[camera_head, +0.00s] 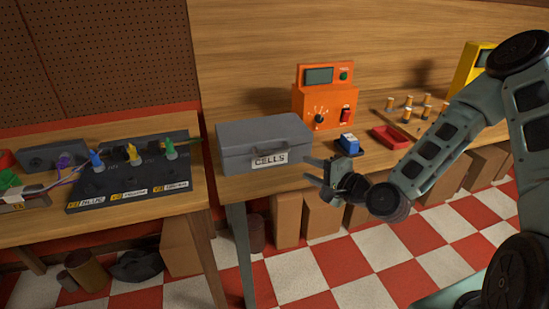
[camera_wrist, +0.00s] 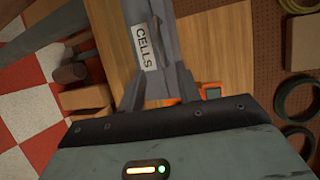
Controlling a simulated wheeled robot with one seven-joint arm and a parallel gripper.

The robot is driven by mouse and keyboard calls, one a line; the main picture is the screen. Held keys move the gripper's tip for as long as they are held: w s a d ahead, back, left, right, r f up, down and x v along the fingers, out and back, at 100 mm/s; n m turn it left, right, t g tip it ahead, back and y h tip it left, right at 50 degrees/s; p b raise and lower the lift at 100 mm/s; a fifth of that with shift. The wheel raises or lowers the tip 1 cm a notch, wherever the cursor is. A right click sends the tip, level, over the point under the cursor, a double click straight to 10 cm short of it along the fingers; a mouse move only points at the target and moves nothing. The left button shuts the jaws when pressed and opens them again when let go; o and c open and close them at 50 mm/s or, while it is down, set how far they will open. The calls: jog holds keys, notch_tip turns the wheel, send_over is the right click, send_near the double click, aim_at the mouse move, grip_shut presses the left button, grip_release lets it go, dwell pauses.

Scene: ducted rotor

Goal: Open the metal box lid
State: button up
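The grey metal box (camera_head: 262,133) sits on the wooden bench with its lid shut and a CELLS label (camera_head: 270,160) on its front. My gripper (camera_head: 312,171) is in front of the box's right side, pointing left towards it, with its fingers apart and nothing between them. In the wrist view the fingers (camera_wrist: 156,88) are spread, and the grey box (camera_wrist: 150,12) with its label (camera_wrist: 144,47) lies beyond them. I see no contact with the box, though the exact gap is hard to tell.
Several small cylinders stand farther right. A black board (camera_head: 130,184) with coloured connectors lies on the left bench. A gap separates the benches.

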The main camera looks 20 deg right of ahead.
aim_at(274, 153)
jog(key=p+x, duration=0.3)
jog(key=x, duration=1.1)
jog(key=shift+w+a, duration=0.15)
jog(key=shift+w, duration=0.05)
jog(key=shift+w+a+f+p, duration=0.25)
jog(key=shift+w+p, duration=0.1)
jog(key=shift+w, duration=0.2)
grip_shut()
